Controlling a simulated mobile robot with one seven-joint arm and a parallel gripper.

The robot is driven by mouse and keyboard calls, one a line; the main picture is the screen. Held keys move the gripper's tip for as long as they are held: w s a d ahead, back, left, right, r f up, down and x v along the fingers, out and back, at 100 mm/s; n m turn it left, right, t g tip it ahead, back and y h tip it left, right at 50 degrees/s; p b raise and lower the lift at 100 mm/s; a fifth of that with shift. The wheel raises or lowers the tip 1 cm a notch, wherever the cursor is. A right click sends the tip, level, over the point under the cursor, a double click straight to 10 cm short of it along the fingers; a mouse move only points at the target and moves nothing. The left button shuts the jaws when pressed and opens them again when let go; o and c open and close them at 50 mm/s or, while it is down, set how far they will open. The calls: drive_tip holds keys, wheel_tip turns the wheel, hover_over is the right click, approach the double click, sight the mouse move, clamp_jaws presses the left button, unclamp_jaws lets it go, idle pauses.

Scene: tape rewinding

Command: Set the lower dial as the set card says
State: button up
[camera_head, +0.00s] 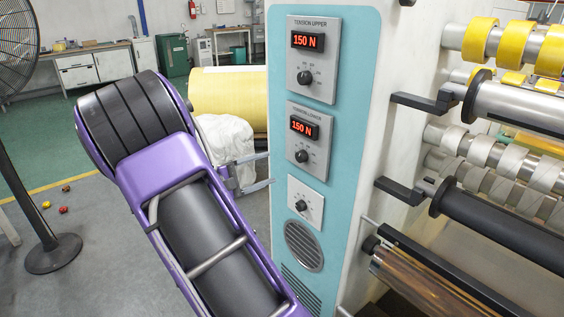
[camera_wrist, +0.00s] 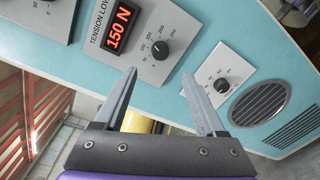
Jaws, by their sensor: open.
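The teal machine column carries the lower tension panel (camera_head: 308,140), with a red display reading 150 N and a black dial (camera_head: 301,156). In the wrist view this lower dial (camera_wrist: 163,47) sits on a numbered scale, just beyond my fingertips. My gripper (camera_head: 271,168) is open and empty, left of the column at about the height between the lower dial and the small knob below. In the wrist view my gripper (camera_wrist: 159,73) has its jaws apart, touching no dial. I cannot make out a set card in either view.
The upper tension panel (camera_head: 313,57) also reads 150 N. A smaller plate with a black knob (camera_head: 301,206) sits below the lower panel, above a round grille (camera_head: 304,246). Roller arms (camera_head: 424,102) jut out right of the column. A fan stand (camera_head: 52,250) is at left.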

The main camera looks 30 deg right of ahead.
drive_tip(key=a, duration=0.6)
drive_tip(key=shift+s+a+r, duration=0.2)
drive_tip(key=shift+s+a, duration=0.05)
drive_tip(key=shift+a, duration=0.1)
